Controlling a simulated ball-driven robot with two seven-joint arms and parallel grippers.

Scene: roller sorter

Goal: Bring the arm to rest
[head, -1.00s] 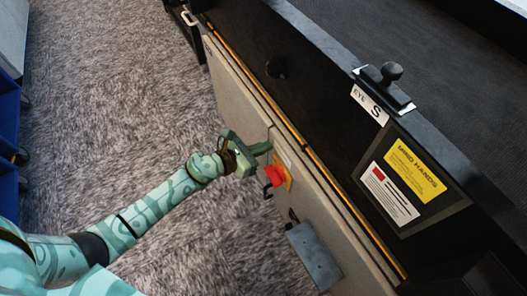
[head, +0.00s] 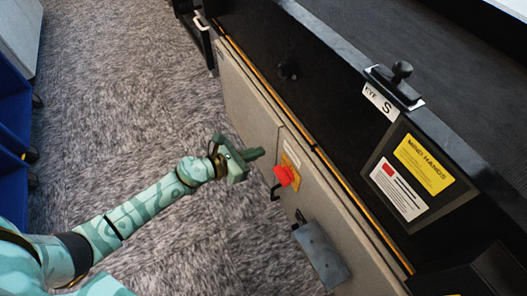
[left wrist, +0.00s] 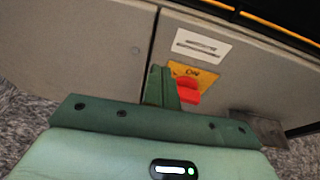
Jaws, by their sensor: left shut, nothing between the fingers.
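My left gripper (head: 256,154) is green and shut with nothing in it. In the head view it is in front of the machine's beige side panel (head: 245,105), a little left of a red button (head: 287,175) on a yellow plate. In the left wrist view the closed fingers (left wrist: 162,86) point at the panel and overlap the left part of the yellow plate (left wrist: 205,75). The red button (left wrist: 187,91) shows just right of the fingertips. Whether the fingers touch the panel I cannot tell. My right gripper is not in view.
The black machine carries a yellow warning sign (head: 424,166) and a black knob (head: 402,70) on top. A grey metal box (head: 320,254) juts from the panel's lower part. Blue bins (head: 12,120) stand at the left. The grey carpet (head: 110,110) between is clear.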

